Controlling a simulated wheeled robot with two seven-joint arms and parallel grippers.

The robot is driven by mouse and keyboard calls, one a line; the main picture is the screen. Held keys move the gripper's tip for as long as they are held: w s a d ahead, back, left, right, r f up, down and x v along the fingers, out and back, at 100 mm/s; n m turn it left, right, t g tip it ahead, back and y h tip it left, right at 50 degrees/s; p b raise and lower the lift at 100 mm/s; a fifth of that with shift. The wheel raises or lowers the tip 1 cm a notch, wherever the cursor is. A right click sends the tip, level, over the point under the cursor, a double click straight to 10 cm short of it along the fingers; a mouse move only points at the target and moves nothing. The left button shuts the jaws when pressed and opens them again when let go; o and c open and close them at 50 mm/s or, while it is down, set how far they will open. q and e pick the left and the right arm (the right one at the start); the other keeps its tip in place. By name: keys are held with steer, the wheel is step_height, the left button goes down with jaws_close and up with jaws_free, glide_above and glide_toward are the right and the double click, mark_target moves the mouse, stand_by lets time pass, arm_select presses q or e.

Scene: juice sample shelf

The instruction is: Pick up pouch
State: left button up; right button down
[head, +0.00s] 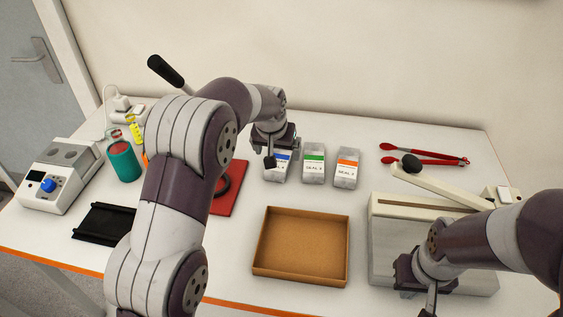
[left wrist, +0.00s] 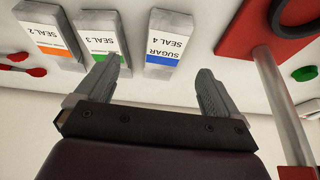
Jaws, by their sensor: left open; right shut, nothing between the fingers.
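The green-striped pouch (left wrist: 100,32) is beyond the left-hand finger. My left gripper (head: 270,157) is open and empty, covering part of the blue-striped pouch in the head view. My right gripper (head: 430,306) is shut and empty at the lower right.
An empty brown tray (head: 300,279) stands in front of the pouches. A bench sealer (head: 385,240) with a raised lever is at right, red tongs (head: 422,158) behind it. A red stand base (head: 237,190) is close left of the pouches. A teal-wrapped bottle (head: 123,160) stands farther left.

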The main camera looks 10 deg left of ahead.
mark_target(278, 161)
arm_select(q)
steer(key=x, duration=0.2)
steer(key=p+x, duration=0.1)
steer(key=x, duration=0.2)
steer(key=w+x, duration=0.1)
steer(key=x, duration=0.2)
steer(key=shift+a, duration=0.4)
steer(key=shift+f, duration=0.25)
steer(key=c, duration=1.1)
